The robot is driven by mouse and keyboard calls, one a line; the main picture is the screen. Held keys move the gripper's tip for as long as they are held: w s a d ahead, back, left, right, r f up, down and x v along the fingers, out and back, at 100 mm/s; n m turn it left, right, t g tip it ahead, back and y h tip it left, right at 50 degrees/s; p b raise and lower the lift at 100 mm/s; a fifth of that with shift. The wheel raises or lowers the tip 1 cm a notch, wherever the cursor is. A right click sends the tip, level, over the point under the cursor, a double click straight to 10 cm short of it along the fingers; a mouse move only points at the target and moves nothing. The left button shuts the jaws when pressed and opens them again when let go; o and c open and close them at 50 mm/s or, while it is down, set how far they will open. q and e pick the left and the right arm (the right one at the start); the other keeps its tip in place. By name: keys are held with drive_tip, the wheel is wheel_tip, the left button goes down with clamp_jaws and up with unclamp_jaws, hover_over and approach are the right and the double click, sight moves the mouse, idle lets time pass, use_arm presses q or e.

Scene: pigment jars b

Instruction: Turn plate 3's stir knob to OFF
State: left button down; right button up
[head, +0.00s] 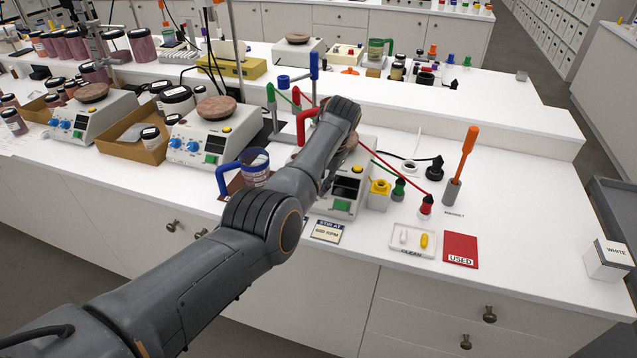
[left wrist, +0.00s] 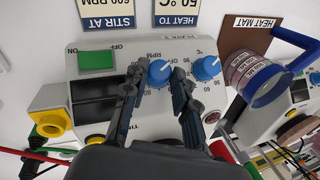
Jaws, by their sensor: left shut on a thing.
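Hotplate 3 (head: 343,200) stands near the front of the bench in the head view, partly hidden behind my left arm. Its panel fills the left wrist view, upside down, with a blue RPM stir knob (left wrist: 160,71), a blue °C knob (left wrist: 206,68), a green button (left wrist: 96,60) and dark displays. OFF is printed near the knobs. My left gripper (left wrist: 157,76) has its fingers on both sides of the RPM knob, shut on it. The knob's exact pointer direction is hard to tell. In the head view my arm hides the gripper and the knobs. My right gripper is out of view.
A blue-handled beaker (head: 256,172) stands left of the plate on a brown heat mat (left wrist: 246,42). A yellow block (head: 379,194), a red pad (head: 460,249) and a grey holder with an orange-handled rod (head: 465,150) are to the right.

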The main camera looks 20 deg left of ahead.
use_arm(q)
drive_tip(key=shift+s+f, duration=0.15)
drive_tip(key=shift+f, duration=0.1)
drive_tip(key=c, duration=1.1)
unclamp_jaws()
drive_tip(key=shift+o, duration=0.2)
drive_tip(key=shift+a+r, duration=0.1)
drive_tip(key=shift+r, duration=0.25)
drive_tip(key=v, duration=1.1)
drive_tip(key=shift+r, duration=0.3)
drive_tip(key=shift+f, duration=0.1)
